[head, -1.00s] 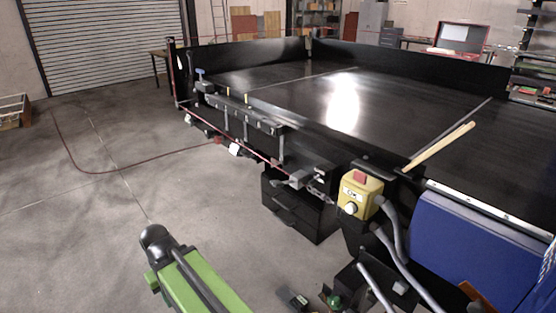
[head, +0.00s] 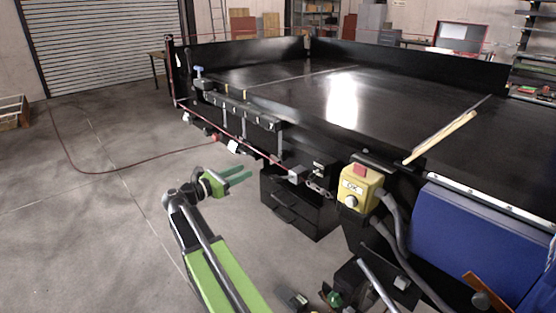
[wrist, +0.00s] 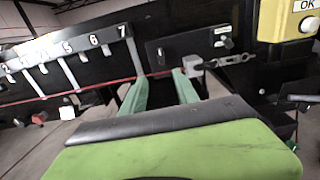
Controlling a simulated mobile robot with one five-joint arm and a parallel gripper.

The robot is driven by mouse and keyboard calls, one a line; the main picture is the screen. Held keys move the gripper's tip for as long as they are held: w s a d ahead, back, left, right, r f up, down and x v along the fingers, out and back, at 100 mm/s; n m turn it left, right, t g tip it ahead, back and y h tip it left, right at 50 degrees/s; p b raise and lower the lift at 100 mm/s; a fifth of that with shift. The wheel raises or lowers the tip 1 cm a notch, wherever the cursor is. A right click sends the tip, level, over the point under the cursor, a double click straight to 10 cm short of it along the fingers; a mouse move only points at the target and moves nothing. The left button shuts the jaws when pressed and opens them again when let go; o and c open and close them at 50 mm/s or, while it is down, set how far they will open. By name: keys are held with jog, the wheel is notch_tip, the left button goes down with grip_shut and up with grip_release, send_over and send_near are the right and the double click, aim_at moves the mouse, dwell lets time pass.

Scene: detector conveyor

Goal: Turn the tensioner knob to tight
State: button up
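My gripper (head: 246,174) is raised in front of the conveyor's near side, with its green fingers pointing right. In the wrist view my gripper (wrist: 160,84) is open, with nothing between the fingers. Beyond the fingertips is a dark panel with small white labels and a small dark knob (wrist: 228,44); it may be the tensioner knob, but the label text is too small to read. A grey block and metal turnbuckle (wrist: 235,60) on the red cable sit just below it. They also show in the head view (head: 318,188). The fingers appear apart from all of these.
A yellow control box (head: 358,188) with a red top and pale button stands right of the panel. Numbered slots with grey levers (wrist: 68,70) line the rail to the left. Black drawers (head: 295,207) stand below.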

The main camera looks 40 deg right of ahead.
aim_at(281, 155)
jog(key=d, duration=1.1)
jog(key=s+d, duration=0.1)
jog(key=d, duration=0.5)
jog(key=shift+s+d, duration=0.1)
jog(key=shift+d, duration=0.05)
jog(key=shift+c, duration=0.5)
